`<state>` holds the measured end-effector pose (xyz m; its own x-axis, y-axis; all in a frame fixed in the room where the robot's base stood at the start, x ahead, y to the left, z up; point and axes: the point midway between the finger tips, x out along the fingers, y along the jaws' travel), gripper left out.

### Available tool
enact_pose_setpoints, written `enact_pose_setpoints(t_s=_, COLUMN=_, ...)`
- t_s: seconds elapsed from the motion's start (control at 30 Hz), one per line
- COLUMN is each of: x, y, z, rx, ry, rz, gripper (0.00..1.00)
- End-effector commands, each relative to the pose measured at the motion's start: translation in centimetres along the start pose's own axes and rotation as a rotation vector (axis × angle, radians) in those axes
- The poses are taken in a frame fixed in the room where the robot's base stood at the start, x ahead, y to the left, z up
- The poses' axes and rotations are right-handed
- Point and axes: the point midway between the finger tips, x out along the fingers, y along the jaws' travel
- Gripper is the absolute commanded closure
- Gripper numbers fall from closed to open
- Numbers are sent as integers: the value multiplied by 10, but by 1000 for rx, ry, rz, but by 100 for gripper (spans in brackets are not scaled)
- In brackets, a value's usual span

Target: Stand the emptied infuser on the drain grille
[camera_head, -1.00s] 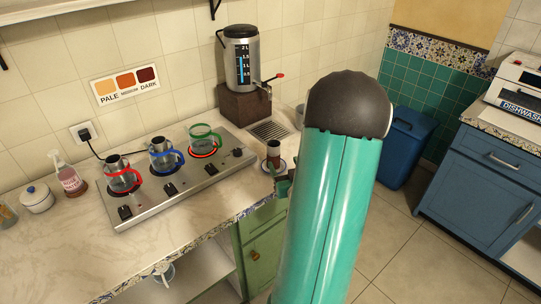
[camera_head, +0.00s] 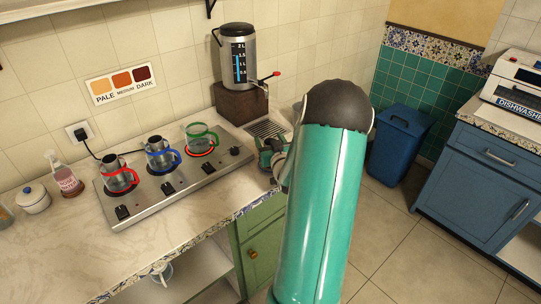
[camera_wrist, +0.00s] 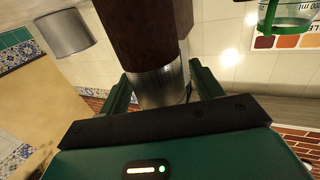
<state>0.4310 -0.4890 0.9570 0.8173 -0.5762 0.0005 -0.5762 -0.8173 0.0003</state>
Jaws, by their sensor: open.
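The infuser (camera_wrist: 158,84), a metal cylinder with a dark brown upper part, stands between the two green fingers of my gripper (camera_wrist: 162,90) in the wrist view. The fingers are open on either side of it; I cannot tell whether either touches it. In the head view my gripper (camera_head: 270,155) is low over the counter's right end, in front of the drain grille (camera_head: 267,129). There the infuser is hidden by my gripper and arm. The grille looks bare.
The urn (camera_head: 240,62) stands on a brown block behind the grille. The steel hot plate (camera_head: 180,184) with red-, blue- and green-handled mugs lies to the left. A blue bin (camera_head: 397,145) stands on the floor to the right.

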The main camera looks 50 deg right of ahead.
Motion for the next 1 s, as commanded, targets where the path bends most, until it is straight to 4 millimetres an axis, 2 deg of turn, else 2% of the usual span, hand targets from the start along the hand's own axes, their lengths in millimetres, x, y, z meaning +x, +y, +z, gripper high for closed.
enact_pose_setpoints(t_s=0.1, x=7, y=0, z=0, rx=0, ry=-1, rz=0, gripper=35)
enact_pose_setpoints(t_s=0.3, x=7, y=0, z=0, rx=0, ry=-1, rz=0, gripper=37)
enact_pose_setpoints(t_s=0.6, x=7, y=0, z=0, rx=0, ry=-1, rz=0, gripper=95)
enact_pose_setpoints(t_s=0.63, x=7, y=0, z=0, rx=0, ry=0, rz=0, gripper=95)
enact_pose_setpoints(t_s=0.67, x=7, y=0, z=0, rx=0, ry=0, rz=0, gripper=100)
enact_pose_setpoints(t_s=1.0, x=7, y=0, z=-7, rx=-1, ry=1, rz=-1, gripper=100)
